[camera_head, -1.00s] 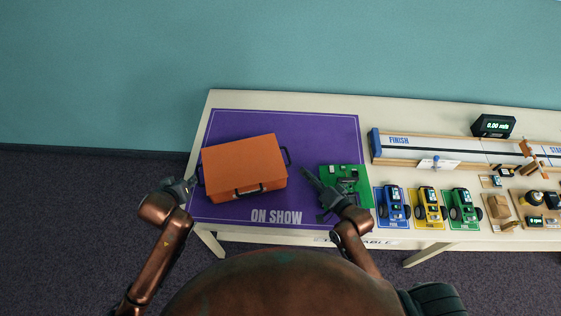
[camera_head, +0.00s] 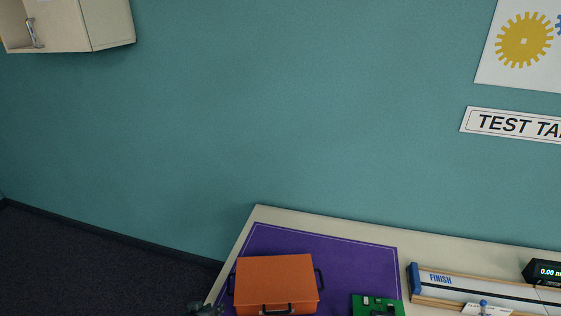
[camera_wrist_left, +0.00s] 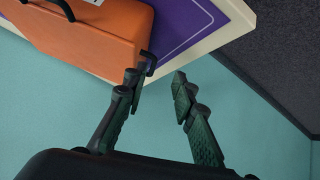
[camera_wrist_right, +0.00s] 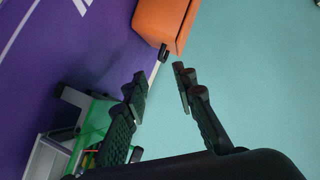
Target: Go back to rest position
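My left gripper (camera_wrist_left: 158,82) is open and empty in the left wrist view, its fingertips apart beside the orange case. Only a small dark part of it shows at the bottom edge of the head view (camera_head: 206,309). My right gripper (camera_wrist_right: 160,84) is open and empty in the right wrist view, with a gap between its fingers. It is not visible in the head view. The orange case (camera_head: 276,281) lies closed on the purple mat (camera_head: 345,262), with dark handles. It also shows in the left wrist view (camera_wrist_left: 110,35) and the right wrist view (camera_wrist_right: 162,18).
A track marked FINISH (camera_head: 450,285) and a display (camera_head: 545,271) stand on the table farther right. A wall cabinet (camera_head: 70,25) hangs at upper left. Dark floor is clear left of the table.

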